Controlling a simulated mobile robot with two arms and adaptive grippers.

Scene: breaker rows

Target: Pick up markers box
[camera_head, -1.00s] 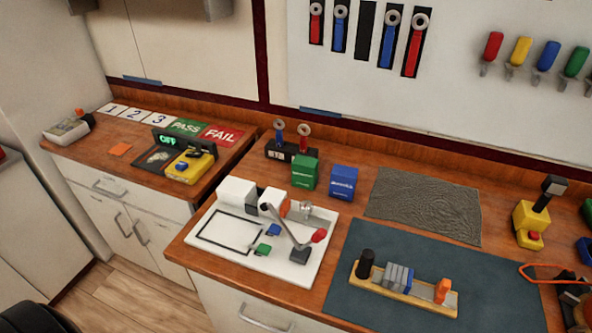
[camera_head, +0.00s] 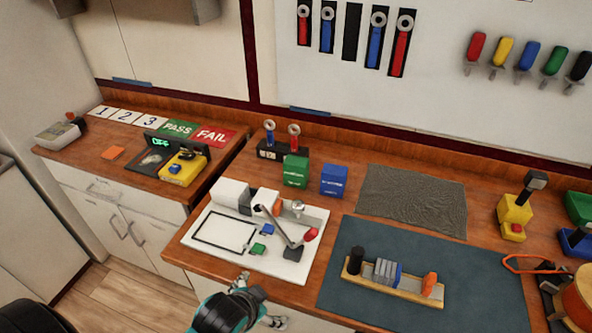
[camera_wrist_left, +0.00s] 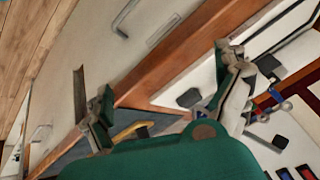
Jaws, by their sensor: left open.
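A green box (camera_head: 295,170) and a blue box (camera_head: 334,180) stand side by side at the back of the wooden counter, behind the white board. Both carry small white labels, too small to tell for sure which is the markers box. My left gripper (camera_head: 262,300) is in front of the counter's front edge, below the white board, well short of both boxes. It is open and empty. In the left wrist view its two spread fingers (camera_wrist_left: 165,98) show over the drawers and counter edge. My right gripper is not in view.
A white board (camera_head: 215,262) with a lever and small parts lies in front of the boxes. A dark mat (camera_head: 350,295) holds a wooden rail (camera_head: 395,285) with modules. A black stand (camera_head: 268,152) with two ring-topped tools is behind. A grey textured mat (camera_head: 412,198) lies right.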

